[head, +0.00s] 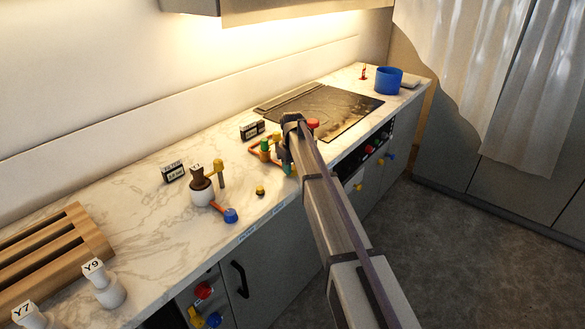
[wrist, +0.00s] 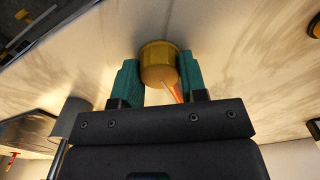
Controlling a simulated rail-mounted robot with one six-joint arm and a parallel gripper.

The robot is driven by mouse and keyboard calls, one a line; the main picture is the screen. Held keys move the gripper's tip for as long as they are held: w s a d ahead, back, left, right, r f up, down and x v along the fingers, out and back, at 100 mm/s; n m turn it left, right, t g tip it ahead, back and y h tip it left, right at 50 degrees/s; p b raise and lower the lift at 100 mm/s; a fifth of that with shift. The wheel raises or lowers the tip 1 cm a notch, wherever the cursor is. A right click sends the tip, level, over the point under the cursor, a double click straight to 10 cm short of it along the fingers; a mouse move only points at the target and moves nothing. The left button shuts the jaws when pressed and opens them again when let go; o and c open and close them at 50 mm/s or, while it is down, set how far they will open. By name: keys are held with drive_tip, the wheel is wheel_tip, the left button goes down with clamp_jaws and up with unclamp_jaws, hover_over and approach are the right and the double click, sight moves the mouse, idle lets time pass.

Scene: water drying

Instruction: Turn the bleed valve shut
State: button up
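My gripper (head: 289,170) is over the far middle of the counter, at a cluster of orange, green and yellow fittings (head: 264,150). In the wrist view, its two teal fingers (wrist: 158,80) stand apart on either side of a round yellow knob (wrist: 158,62). The finger edges line up with the knob's sides, but I cannot tell whether they touch it. An orange piece (wrist: 174,90) shows below the knob. My arm hides part of the cluster in the head view. No readable label marks which fitting is the bleed valve.
A white pot fitting (head: 202,194) tagged Y1 has a blue-ended orange handle (head: 231,215). A small yellow knob (head: 260,190) stands on the counter. Behind are a dark cooktop (head: 335,110) and a blue pot (head: 388,81). A wooden rack (head: 60,240) lies at left.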

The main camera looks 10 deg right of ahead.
drive_tip(key=c, duration=0.4)
drive_tip(key=shift+m, duration=0.5)
drive_tip(key=m, duration=1.6)
drive_tip(key=shift+d+m, duration=0.1)
drive_tip(key=shift+m, duration=0.3)
